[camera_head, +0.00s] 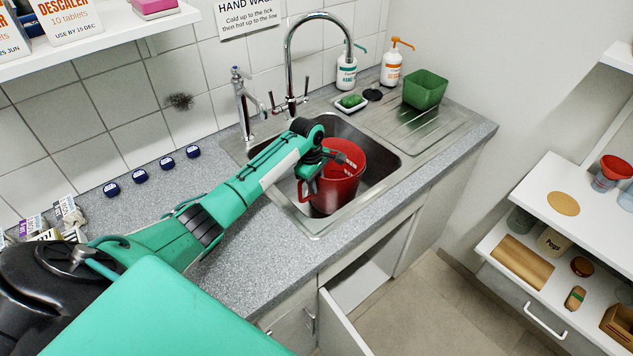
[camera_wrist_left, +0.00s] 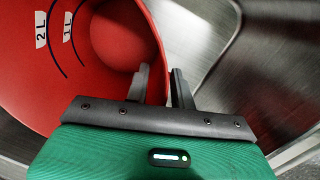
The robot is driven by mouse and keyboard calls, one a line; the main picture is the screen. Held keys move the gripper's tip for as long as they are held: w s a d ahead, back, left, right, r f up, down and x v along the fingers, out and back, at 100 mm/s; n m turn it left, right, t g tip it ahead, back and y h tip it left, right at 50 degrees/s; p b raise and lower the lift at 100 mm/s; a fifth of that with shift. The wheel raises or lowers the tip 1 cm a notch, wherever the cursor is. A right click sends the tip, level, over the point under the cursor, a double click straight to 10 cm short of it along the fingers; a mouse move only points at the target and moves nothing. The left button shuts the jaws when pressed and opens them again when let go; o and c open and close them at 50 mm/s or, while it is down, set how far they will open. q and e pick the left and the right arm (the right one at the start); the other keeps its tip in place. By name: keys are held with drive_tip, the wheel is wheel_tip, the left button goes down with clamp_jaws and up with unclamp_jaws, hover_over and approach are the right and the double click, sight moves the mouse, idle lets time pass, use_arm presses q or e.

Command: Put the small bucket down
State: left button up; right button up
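The small bucket (camera_head: 342,182) is a red, open-topped vessel with a side handle, in the sink. It looks upright or slightly tilted. In the left wrist view the bucket (camera_wrist_left: 110,35) shows its red inside with 2 L and 1 L marks. My left gripper (camera_head: 340,157) is at the bucket's rim. In the wrist view its two dark fingers (camera_wrist_left: 160,85) are close together, one inside the wall and one outside, and look shut on it. Whether the bucket's base touches the sink floor is hidden. My right gripper is not in view.
The steel sink (camera_head: 392,153) has a tall arched tap (camera_head: 287,62) behind it. A green tub (camera_head: 425,89) stands on the drainer with two pump bottles (camera_head: 346,73) nearby. Small blue-lidded pots (camera_head: 139,176) line the left counter. A cupboard door (camera_head: 340,325) hangs open below.

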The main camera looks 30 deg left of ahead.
use_arm(q)
wheel_tip(320, 180, up, 12)
drive_tip(key=s+a+b, duration=0.1)
drive_tip(key=shift+a, duration=0.15)
idle(0.4)
idle(0.3)
